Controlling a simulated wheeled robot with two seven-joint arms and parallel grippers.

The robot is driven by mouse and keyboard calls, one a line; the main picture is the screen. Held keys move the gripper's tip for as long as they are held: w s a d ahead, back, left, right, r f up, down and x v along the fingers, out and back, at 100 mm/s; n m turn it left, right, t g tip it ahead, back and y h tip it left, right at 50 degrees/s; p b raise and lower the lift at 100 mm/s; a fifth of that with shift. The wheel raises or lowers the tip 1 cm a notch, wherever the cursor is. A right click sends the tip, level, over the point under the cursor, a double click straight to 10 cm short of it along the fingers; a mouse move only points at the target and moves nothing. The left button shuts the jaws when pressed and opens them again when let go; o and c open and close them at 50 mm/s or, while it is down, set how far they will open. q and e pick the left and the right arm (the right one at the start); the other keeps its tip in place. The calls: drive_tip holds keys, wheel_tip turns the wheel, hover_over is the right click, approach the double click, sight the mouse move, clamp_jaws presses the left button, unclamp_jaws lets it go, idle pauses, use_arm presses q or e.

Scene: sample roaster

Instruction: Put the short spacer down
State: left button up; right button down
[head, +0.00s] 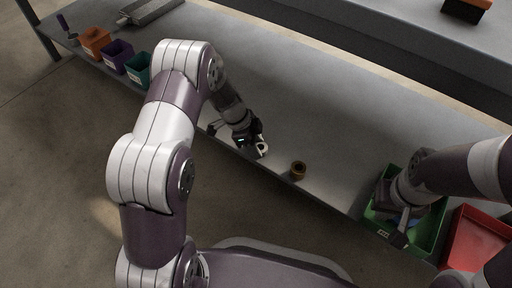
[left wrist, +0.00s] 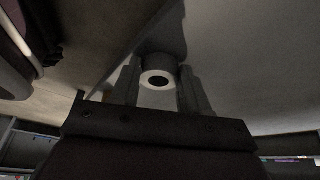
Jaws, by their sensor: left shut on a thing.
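The short spacer (head: 262,151) is a small pale ring with a dark round hole. My left gripper (head: 259,146) is shut on it, close to the front edge of the grey bench (head: 335,150). In the left wrist view the spacer (left wrist: 158,62) sits between the two fingers, its hole facing the camera. I cannot tell whether it touches the bench. My right gripper (head: 398,218) is over the green bin (head: 432,232) at the right; its fingers are not clear.
A brown ring-shaped part (head: 298,170) stands on the bench right of my left gripper. A red tray (head: 478,240) is at far right. Orange (head: 95,42), purple (head: 116,56) and teal (head: 138,69) bins line the left front edge. The bench behind my left gripper is clear.

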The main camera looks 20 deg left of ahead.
use_arm(q)
drive_tip(key=shift+r, duration=0.1)
drive_tip(key=shift+f, duration=0.25)
drive_tip(key=o, duration=1.2)
drive_tip(key=shift+r, duration=0.1)
drive_tip(key=shift+r+p, duration=0.35)
drive_tip(key=w+p+v, duration=0.1)
drive_tip(key=p+v, duration=0.6)
drive_tip(key=v, duration=0.5)
drive_tip(key=s+r+n+y, duration=0.1)
drive_tip(key=s+r+n, duration=0.2)
drive_tip(key=s+n, duration=0.2)
drive_tip(key=s+r+n+y, duration=0.2)
drive_tip(key=s+n, duration=0.3)
drive_tip(key=s, duration=0.3)
drive_tip(key=s+d+r+n+y, duration=0.1)
drive_tip(key=s+r+n, duration=0.3)
drive_tip(key=s+n, duration=0.1)
drive_tip(key=shift+s+n+t, duration=0.4)
drive_tip(key=shift+s, duration=0.25)
